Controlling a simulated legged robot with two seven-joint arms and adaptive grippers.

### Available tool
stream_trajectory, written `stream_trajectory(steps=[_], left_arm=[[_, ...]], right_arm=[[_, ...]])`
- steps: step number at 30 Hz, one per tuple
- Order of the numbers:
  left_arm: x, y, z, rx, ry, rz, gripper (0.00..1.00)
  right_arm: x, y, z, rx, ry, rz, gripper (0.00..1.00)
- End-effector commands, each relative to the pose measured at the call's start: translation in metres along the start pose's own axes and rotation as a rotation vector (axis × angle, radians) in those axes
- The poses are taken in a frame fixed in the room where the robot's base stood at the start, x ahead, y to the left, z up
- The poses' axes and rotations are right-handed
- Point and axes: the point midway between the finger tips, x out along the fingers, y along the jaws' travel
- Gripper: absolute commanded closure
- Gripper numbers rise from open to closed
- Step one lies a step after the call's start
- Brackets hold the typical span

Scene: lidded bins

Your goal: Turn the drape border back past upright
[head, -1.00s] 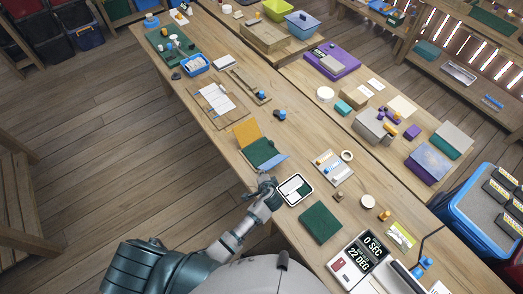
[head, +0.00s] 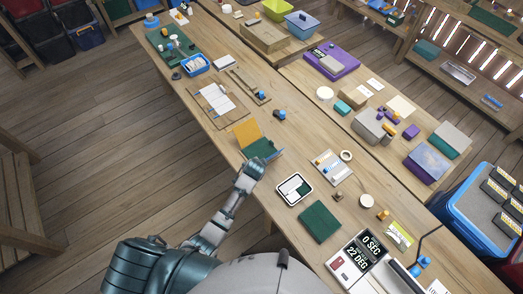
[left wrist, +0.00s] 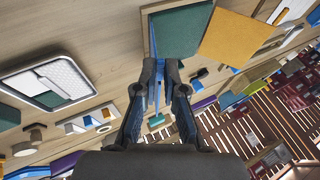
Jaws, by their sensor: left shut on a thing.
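The drape lies on the long table, with a green middle (head: 259,149) and an orange-yellow panel (head: 246,131) raised at its far left side. Its blue border (head: 280,154) is at the near side and looks raised, seen as a narrow strip. My left gripper (head: 259,163) is at the border's near end, shut on it. In the left wrist view the left gripper (left wrist: 166,68) has the blue border (left wrist: 153,60) between its fingers, nearly edge-on, beside the green middle (left wrist: 181,32) and the orange panel (left wrist: 236,38). The border's exact angle is hard to tell. My right gripper is out of view.
A white-rimmed tray (head: 293,189) and a dark green pad (head: 320,222) lie nearer on the table. Bare tabletop surrounds the drape.

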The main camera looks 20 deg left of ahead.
Motion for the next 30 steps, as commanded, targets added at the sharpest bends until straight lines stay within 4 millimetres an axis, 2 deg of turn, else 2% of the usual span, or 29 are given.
stream_trajectory(steps=[9, 19, 30], left_arm=[[0.001, -0.002, 0.001, -0.004, -0.001, 0.014, 1.0], [0.005, -0.024, 0.003, -0.066, -0.003, 0.179, 1.0], [0.006, -0.027, 0.003, -0.074, -0.002, 0.206, 1.0]], right_arm=[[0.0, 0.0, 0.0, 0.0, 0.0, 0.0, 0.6], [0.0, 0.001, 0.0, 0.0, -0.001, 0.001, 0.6], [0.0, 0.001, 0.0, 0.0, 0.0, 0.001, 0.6]])
